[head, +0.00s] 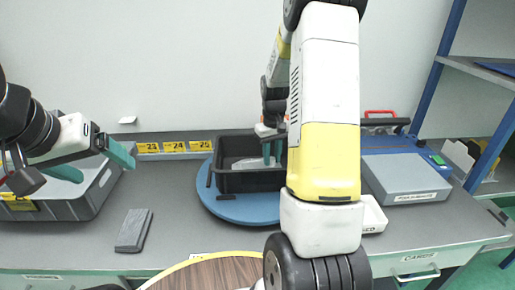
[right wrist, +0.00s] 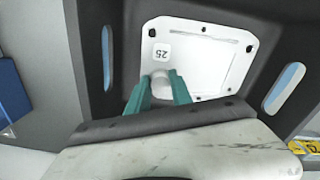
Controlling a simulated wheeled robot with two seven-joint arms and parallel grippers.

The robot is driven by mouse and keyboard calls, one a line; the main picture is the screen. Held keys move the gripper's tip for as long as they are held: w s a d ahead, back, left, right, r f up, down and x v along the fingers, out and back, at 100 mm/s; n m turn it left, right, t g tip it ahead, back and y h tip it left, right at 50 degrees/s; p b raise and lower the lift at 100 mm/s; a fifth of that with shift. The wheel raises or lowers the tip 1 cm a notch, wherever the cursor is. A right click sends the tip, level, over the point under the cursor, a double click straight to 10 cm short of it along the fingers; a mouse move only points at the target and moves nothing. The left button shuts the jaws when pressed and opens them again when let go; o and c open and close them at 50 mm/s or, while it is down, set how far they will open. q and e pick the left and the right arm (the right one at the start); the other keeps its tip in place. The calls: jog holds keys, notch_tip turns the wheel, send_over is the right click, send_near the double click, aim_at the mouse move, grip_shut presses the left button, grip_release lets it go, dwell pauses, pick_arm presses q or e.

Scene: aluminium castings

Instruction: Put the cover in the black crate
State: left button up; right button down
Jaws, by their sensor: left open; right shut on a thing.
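The cover (right wrist: 200,57) is a pale plate with corner holes, a "25" label and a round knob. In the right wrist view it lies within the walls of the black crate (right wrist: 112,22); I cannot tell whether it touches the floor. My right gripper (right wrist: 158,84) is shut on the knob. In the head view, the black crate (head: 250,182) stands on a blue round board, with my right gripper (head: 272,160) reaching down into it. Part of the cover (head: 246,163) shows there; my right arm hides the crate's right side. My left gripper (head: 100,163) is open and empty at the left.
A grey crate (head: 84,207) stands at the left under my left gripper. A dark slab (head: 133,230) lies on the bench. A grey box (head: 405,180) and a white tray (head: 373,216) are at the right. Yellow number labels (head: 174,147) line the back. Bench between slab and blue board (head: 235,212) is clear.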

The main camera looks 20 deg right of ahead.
jog(key=c, duration=1.1)
grip_release()
jog(key=shift+f, duration=0.1)
jog(key=shift+c, duration=0.2)
notch_tip(320, 180, up, 12)
jog(key=s+a+r+t+y, duration=0.1)
jog(key=s+a+r+t, duration=0.2)
jog(key=s+a+r, duration=0.6)
jog(key=s+a+r+m+t+y, duration=0.1)
jog(key=s+a+t, duration=0.2)
jog(key=s, duration=0.9)
jog(key=shift+s+a+r, duration=0.15)
jog(key=shift+s+a, duration=0.25)
jog(key=shift+a, duration=0.5)
